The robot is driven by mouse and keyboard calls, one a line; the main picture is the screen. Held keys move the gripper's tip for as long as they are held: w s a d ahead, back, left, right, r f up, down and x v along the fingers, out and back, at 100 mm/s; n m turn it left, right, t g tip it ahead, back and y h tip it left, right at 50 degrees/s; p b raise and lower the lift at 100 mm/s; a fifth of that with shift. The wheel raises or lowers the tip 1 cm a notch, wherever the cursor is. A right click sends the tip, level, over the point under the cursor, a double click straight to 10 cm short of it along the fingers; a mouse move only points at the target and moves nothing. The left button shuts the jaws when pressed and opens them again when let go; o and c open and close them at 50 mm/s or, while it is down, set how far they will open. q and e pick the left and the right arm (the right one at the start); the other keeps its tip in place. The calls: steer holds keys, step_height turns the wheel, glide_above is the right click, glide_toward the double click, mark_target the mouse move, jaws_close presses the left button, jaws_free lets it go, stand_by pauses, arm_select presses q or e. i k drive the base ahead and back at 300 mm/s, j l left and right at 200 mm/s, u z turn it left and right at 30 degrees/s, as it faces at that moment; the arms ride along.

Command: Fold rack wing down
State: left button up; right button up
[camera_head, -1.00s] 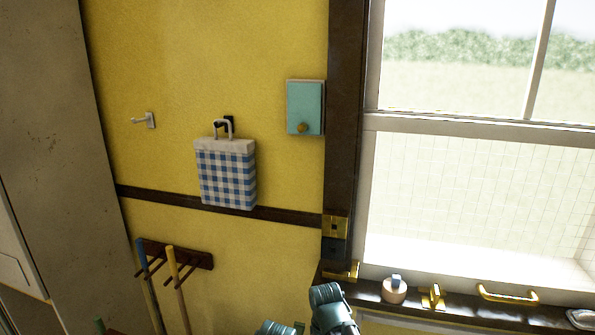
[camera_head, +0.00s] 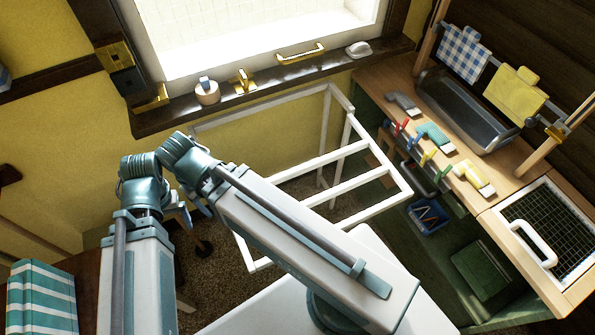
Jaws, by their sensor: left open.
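A white rack (camera_head: 345,162) with several parallel bars stands below the window, left of the wooden counter. Its barred wing (camera_head: 372,209) sticks out from the wall side toward me; its exact angle is hard to tell. My arm links cover the rack's left part. My left gripper (camera_head: 187,208) shows only in part beside the teal arm joints, left of the rack and apart from the bars in the picture. It is open, and I see nothing in it. My right gripper is not in view.
A striped teal item (camera_head: 42,300) is at lower left.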

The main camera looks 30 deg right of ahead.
mark_target(367, 140)
steer(key=z, duration=1.15)
steer(key=k+l+u, duration=0.3)
steer(key=k+l, duration=0.5)
steer(key=l, duration=0.15)
